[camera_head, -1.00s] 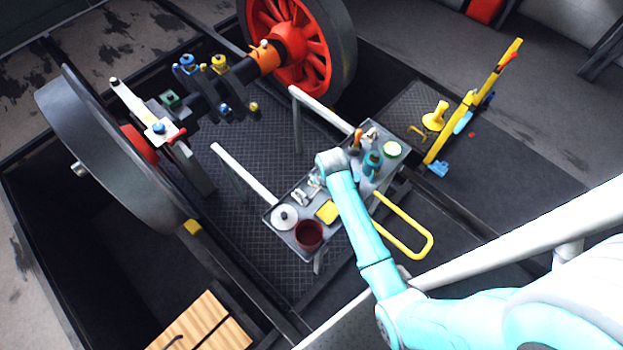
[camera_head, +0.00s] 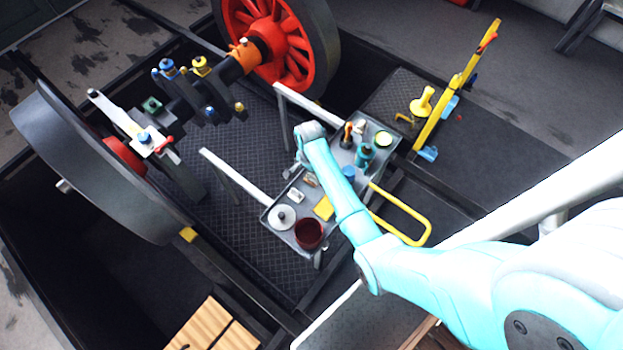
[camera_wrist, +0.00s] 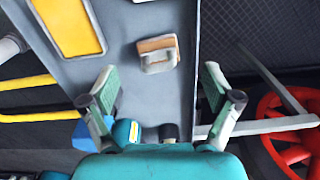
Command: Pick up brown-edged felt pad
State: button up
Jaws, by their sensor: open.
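The brown-edged felt pad (camera_wrist: 157,54) is a small pale grey block with a brown strip along one edge. It lies on the grey tray (camera_wrist: 120,42) in the wrist view, beyond and roughly centred between my fingertips. My gripper (camera_wrist: 158,87) is open and empty, with its two fingers spread wide and apart from the pad. In the head view the pad (camera_head: 310,180) shows small beside my wrist, on the tray (camera_head: 265,215). My arm covers part of the tray there.
A yellow pad (camera_head: 324,208), a white round lid (camera_head: 281,217) and a dark red cup (camera_head: 308,233) share the tray. A teal bottle (camera_head: 364,154) stands at its far end. A yellow rail (camera_head: 415,241) runs beside it; a red wheel (camera_wrist: 290,140) is at right.

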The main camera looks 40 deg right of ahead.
aim_at(311, 176)
jog(key=shift+d+f, duration=0.2)
jog(key=shift+f, duration=2.1)
jog(key=c, duration=1.4)
